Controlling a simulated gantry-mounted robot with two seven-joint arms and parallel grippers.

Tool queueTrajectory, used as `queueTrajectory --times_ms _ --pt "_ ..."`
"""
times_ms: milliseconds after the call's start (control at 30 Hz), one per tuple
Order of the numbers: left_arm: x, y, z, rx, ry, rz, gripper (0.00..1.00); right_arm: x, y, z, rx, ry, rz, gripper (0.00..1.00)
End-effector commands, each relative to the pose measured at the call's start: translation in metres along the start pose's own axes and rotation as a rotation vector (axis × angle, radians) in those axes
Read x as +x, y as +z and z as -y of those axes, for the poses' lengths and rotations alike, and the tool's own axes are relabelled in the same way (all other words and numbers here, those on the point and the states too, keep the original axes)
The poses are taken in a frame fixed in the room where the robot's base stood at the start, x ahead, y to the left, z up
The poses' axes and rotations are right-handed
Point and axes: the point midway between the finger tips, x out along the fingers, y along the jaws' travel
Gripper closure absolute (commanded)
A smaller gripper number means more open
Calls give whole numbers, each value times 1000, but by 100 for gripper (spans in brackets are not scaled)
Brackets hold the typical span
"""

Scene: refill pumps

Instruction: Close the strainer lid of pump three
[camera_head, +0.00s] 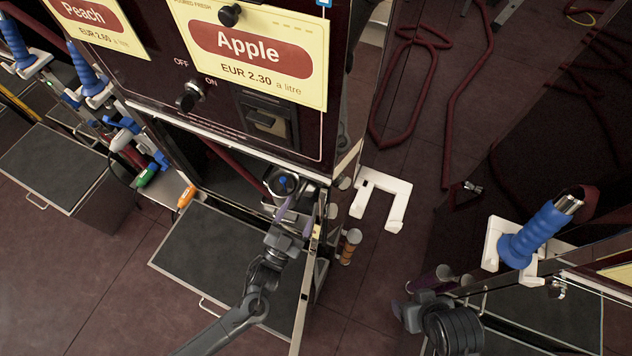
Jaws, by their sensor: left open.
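The Apple pump cabinet (245,60) stands open below its price panel. In its opening is a small round dark metal fitting with a blue centre (283,182), which looks like the strainer. I cannot make out whether its lid is raised or down, and no pump number is readable. My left gripper (297,213) is open just in front of and below this fitting. Its purple fingers are spread, one close under the fitting, the other nearer the cabinet's right edge. I cannot tell whether it touches. My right gripper (430,288) is at the lower right, away from the cabinet, its fingers partly hidden.
A dark hinged-down panel (225,258) lies below the opening. An orange-handled item (186,197) is at its left. Cylinders (349,245) line the cabinet's right side. A white bracket (382,192) is right of it. A blue nozzle (535,235) is at the right.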

Motion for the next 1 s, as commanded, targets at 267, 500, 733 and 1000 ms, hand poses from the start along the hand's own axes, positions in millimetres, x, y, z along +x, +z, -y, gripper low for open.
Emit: queueTrajectory --times_ms 267,500,733,1000 --pt "47 1 -1 -1 0 -5 29 16 -2 -1 9 1 -15 28" --pt "74 1 0 -1 -1 -2 29 25 0 -2 7 5 -16 28" --pt "82 0 0 -1 -1 -1 29 27 3 -4 -1 10 -11 28" --pt "83 -1 0 -1 -1 -1 35 27 3 -4 -3 12 -11 28"
